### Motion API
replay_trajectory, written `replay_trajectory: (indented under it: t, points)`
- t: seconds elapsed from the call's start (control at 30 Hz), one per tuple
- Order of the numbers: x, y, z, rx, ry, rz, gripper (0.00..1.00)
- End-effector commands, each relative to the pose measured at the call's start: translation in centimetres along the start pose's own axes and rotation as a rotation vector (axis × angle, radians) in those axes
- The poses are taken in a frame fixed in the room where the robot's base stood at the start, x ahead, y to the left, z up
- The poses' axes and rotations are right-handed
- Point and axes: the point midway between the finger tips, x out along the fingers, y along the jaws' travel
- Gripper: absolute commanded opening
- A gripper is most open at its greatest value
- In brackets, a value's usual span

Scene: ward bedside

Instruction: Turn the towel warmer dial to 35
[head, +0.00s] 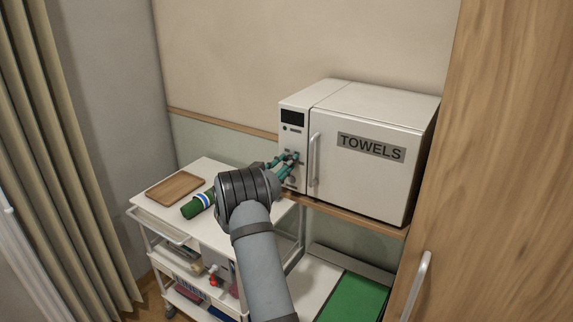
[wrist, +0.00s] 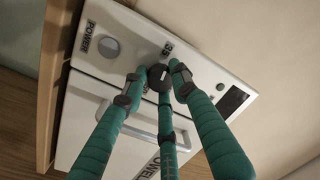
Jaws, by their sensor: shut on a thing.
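The towel warmer (head: 369,110) is a white box marked TOWELS, standing on a wooden shelf by the wall. Its control panel is on the left of its front. My gripper (head: 289,160) reaches that panel; its teal fingers cover the dial in the head view. In the wrist view, the dark round dial (wrist: 158,74) sits between the fingertips of my gripper (wrist: 155,84), which are shut on it. A "35" mark (wrist: 167,48) shows beside the dial. The dial's pointer cannot be made out. A grey round POWER knob (wrist: 108,47) is apart from the fingers.
The warmer's door handle (head: 314,160) stands close right of my gripper. A dark display (head: 292,118) is above it. Below left is a white trolley (head: 207,170) with a wooden tray (head: 174,188) and a green cylinder (head: 197,205). A wooden cabinet (head: 510,150) bounds the right.

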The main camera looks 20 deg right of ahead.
Motion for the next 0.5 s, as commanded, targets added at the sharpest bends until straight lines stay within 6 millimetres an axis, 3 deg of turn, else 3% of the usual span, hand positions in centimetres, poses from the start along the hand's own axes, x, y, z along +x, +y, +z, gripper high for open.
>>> replay_trajectory:
  t: [0.3, 0.5]
  points:
    - [-0.02, 0.0, 0.04, 0.0, -0.001, 0.0, 0.01]
    - [-0.03, 0.06, 0.18, -0.073, -0.005, 0.002, 0.01]
